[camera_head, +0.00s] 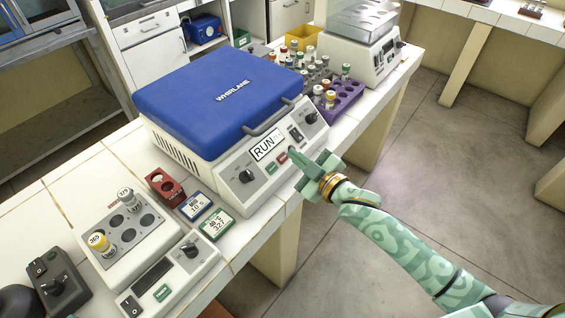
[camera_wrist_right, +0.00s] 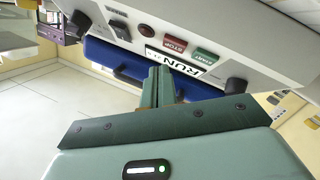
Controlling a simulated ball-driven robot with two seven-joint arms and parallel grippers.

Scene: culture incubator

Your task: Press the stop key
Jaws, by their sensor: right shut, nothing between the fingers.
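The centrifuge (camera_head: 215,100) has a blue closed lid marked WHIRLANE and a white front panel. Its display (camera_head: 265,147) reads RUN. The red stop key (camera_head: 283,159) is below the display, beside a green start key (camera_head: 271,168). In the right wrist view the stop key (camera_wrist_right: 175,44) is fully visible, with the start key (camera_wrist_right: 205,55) to its right. My right gripper (camera_head: 294,154) is shut and empty, its tips just in front of the panel, close to the stop key. I cannot tell whether they touch the panel. My left gripper is not in view.
Knobs (camera_head: 246,176) and a rocker switch (camera_head: 296,134) flank the keys. A purple rack (camera_head: 345,97) of tubes stands behind on the right. Open floor lies right of the bench.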

